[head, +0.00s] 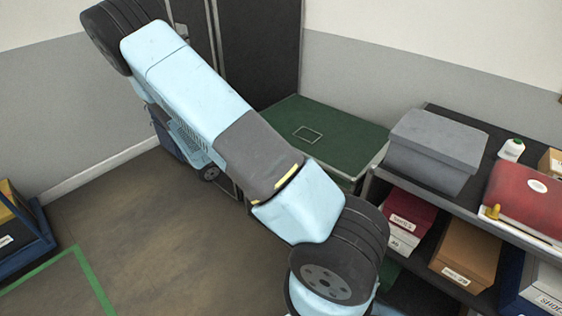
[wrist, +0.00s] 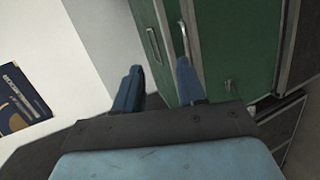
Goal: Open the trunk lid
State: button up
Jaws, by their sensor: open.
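The green trunk stands beyond my arm in the head view, with its flat green lid (head: 345,128) lying closed. A thin rectangular outline shows on top of the lid. My arm hides much of the trunk's front. In the wrist view, the trunk's green side (wrist: 240,45) appears tilted, with a pale handle (wrist: 184,42) and a thinner handle (wrist: 155,46) beside a metal strip. My gripper (wrist: 158,76) is open and empty, its two dark blue fingers apart. The right fingertip is close to the pale handle; I cannot tell whether they touch.
A shelf to the right of the trunk holds a grey box (head: 436,147), a red case (head: 525,198), a small white bottle (head: 511,150) and shoe boxes below. A tall dark case (head: 258,48) stands behind the trunk. Open floor (head: 150,235) lies at the left.

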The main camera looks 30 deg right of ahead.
notch_tip(320, 180, down, 8)
jog(key=w+n+t, duration=0.2)
jog(key=n+t, duration=0.1)
jog(key=r+x, duration=0.1)
jog(key=x, duration=1.2)
jog(key=shift+d+h, duration=0.4)
jog(key=shift+d, duration=0.05)
jog(key=shift+f, duration=0.1)
jog(key=shift+c, duration=0.2)
grip_shut()
